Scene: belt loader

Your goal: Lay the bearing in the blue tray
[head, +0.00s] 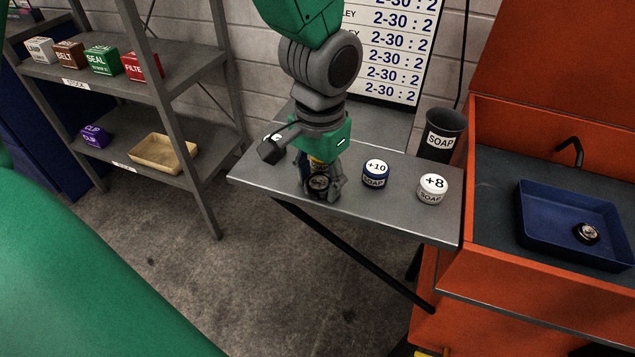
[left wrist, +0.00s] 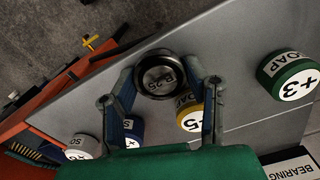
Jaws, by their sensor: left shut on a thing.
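A dark round bearing with a shiny rim (left wrist: 160,76) sits between the fingers of my left gripper in the left wrist view; its face carries a partly readable mark ending in 25. In the head view my left gripper (head: 320,186) points down at the grey shelf, shut on this bearing (head: 318,184). I cannot tell whether the bearing touches the shelf. The blue tray (head: 541,226) lies in the orange-framed basin at the right. Another dark round bearing (head: 587,233) lies in its right part. My right gripper is not in view.
Yellow +5 (left wrist: 190,115) and green +3 (left wrist: 288,75) soaps are near the gripper. A tap (head: 570,150) rises behind the tray.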

